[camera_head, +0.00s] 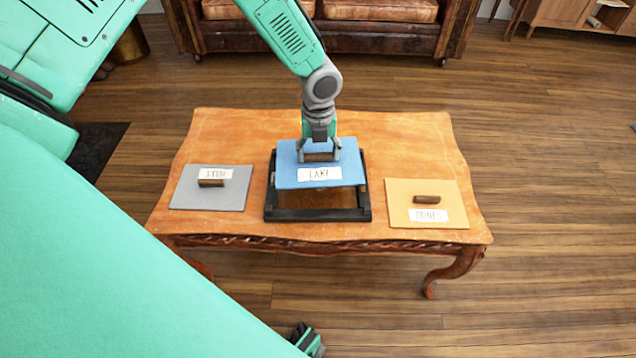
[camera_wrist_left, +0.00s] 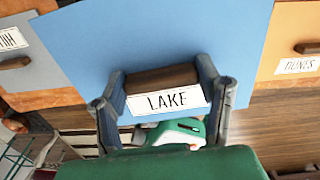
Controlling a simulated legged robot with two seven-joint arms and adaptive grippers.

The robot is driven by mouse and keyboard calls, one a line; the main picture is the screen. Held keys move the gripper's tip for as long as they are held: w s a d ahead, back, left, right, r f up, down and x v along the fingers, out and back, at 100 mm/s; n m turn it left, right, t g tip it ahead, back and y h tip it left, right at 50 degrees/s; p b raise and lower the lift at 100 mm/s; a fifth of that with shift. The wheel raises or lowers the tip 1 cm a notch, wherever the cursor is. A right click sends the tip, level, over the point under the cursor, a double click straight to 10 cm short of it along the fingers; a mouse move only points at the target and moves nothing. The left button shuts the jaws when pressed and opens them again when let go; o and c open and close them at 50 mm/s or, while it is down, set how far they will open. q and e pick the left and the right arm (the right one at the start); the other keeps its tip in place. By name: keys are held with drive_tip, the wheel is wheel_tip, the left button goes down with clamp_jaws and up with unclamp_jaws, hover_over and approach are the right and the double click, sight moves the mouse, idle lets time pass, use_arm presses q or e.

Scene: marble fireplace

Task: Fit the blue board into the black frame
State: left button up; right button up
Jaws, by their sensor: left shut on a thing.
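The blue board (camera_head: 346,164), labelled LAKE, hangs over the black frame (camera_head: 318,214) in the middle of the table. My left gripper (camera_head: 320,154) is shut on the brown handle of the board. The left wrist view also shows the blue board (camera_wrist_left: 150,40), with the gripper's fingers on both sides of the handle (camera_wrist_left: 160,78). The board appears raised above the frame, whose front bar and sides show below it. The board hides much of the frame's inside. A dark and green part of mine, perhaps my right gripper (camera_head: 308,340), shows at the bottom edge, mostly hidden.
A grey board (camera_head: 240,200) with a handle lies left on the wooden table (camera_head: 400,140). A yellow board (camera_head: 400,192), labelled DUNES, lies right. Both are apart from the frame. A brown leather sofa (camera_head: 380,35) stands behind, with open floor between.

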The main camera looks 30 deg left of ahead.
use_arm(q)
drive_tip(key=shift+w+a+f, duration=0.1)
drive_tip(key=shift+a+f, duration=0.1)
drive_tip(key=shift+f, duration=0.15)
drive_tip(key=shift+m, duration=0.3)
wheel_tip(320, 180, down, 10)
drive_tip(key=b, duration=0.3)
drive_tip(key=shift+r, duration=0.2)
drive_tip(key=o, duration=1.3)
